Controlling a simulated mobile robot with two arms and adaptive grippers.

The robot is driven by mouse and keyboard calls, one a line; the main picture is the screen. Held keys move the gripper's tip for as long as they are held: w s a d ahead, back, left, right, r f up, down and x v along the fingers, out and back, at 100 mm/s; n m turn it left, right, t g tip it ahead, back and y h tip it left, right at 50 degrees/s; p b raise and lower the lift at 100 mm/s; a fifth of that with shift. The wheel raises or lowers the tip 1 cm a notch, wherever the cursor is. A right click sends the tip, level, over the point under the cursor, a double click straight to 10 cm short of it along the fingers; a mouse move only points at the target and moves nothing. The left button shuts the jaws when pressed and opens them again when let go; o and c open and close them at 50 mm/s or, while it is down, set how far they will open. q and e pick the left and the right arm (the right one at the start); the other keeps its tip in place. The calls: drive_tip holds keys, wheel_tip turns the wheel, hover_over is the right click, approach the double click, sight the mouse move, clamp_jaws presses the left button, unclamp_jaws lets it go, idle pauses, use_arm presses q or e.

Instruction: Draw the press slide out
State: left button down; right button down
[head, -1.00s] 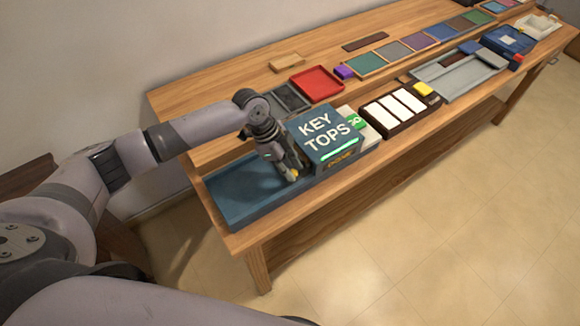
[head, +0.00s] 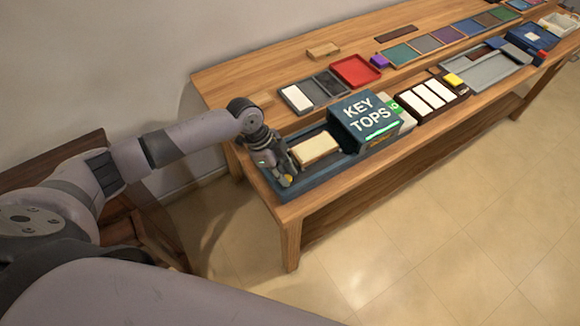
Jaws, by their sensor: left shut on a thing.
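The press is a dark blue housing (head: 362,122) lettered "KEY TOPS", with a green light strip, on the long wooden table. A blue bed reaches out to its left. On that bed the slide (head: 317,149), carrying a pale cream-topped block, lies outside the housing on its left. My left gripper (head: 286,179) is at the slide's outer left end, shut on it; the gripper hides the gripped part. My right gripper is out of view.
Behind the press stand a grey tray with a white key top (head: 297,98) and a red tray (head: 356,71). To its right are a dark rack of white keys (head: 430,96) and a grey tray (head: 485,70). The table's front edge is close to the press.

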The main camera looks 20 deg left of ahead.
use_arm(q)
drive_tip(key=shift+s+a+r, duration=0.15)
drive_tip(key=shift+s+a, duration=0.15)
drive_tip(key=shift+a, duration=0.05)
drive_tip(key=shift+s+a, duration=0.2)
drive_tip(key=shift+s, duration=0.05)
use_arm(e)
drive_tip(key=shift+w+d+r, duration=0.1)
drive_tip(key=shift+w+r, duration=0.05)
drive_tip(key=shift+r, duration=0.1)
use_arm(q)
drive_tip(key=c, duration=1.8)
unclamp_jaws()
drive_tip(key=o, duration=0.4)
drive_tip(key=shift+s+a, duration=0.1)
drive_tip(key=shift+s, duration=0.1)
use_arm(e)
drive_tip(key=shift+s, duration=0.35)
